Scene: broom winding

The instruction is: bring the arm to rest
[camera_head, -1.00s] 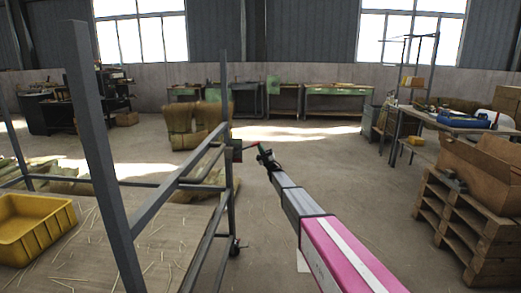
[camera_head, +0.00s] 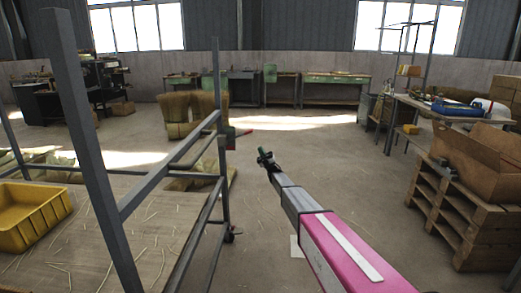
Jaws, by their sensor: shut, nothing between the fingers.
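My arm, pink and grey, reaches forward from the bottom right of the head view. My gripper (camera_head: 264,154) is at its far end, small and dark with a green part at the tip. It is shut and empty, in the air over the open floor. It is just right of a dark metal frame (camera_head: 222,165) and apart from it.
A wooden pallet stack (camera_head: 470,215) with a cardboard box (camera_head: 475,160) and a cluttered worktable (camera_head: 450,115) are on the right. The middle floor is clear.

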